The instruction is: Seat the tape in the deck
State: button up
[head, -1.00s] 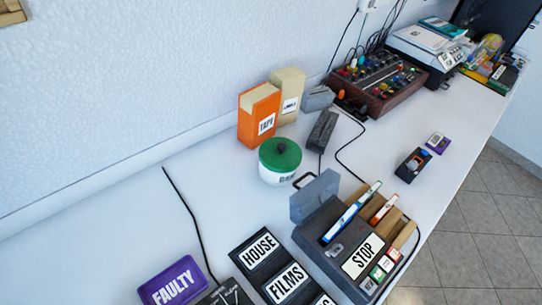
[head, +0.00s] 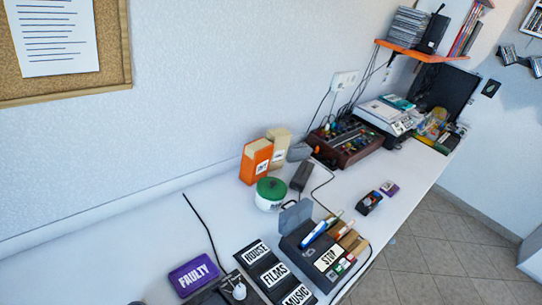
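I cannot single out a tape for certain. An orange box (head: 256,162) with a white label stands upright against a beige box (head: 279,149) near the wall. A dark device (head: 215,292) is cut off by the bottom edge, with a small whitish rounded thing (head: 239,291) over it; I cannot tell whether this device is the deck. A grey box (head: 296,243) has its lid up, a STOP label and upright coloured dividers. My gripper is not recognisable in the picture.
A purple FAULTY tray (head: 194,275) lies left of a black rack (head: 271,272) labelled HOUSE, FILMS and MUSIC. A green-lidded pot (head: 270,194) stands behind. A small dark object (head: 370,202) and a purple one (head: 390,188) lie right. The white counter (head: 150,230) is clear at left.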

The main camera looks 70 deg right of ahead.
aim_at(307, 246)
jog(key=u, duration=1.2)
jog(key=k, duration=1.9)
jog(key=z, duration=1.8)
jog(key=i, duration=1.05)
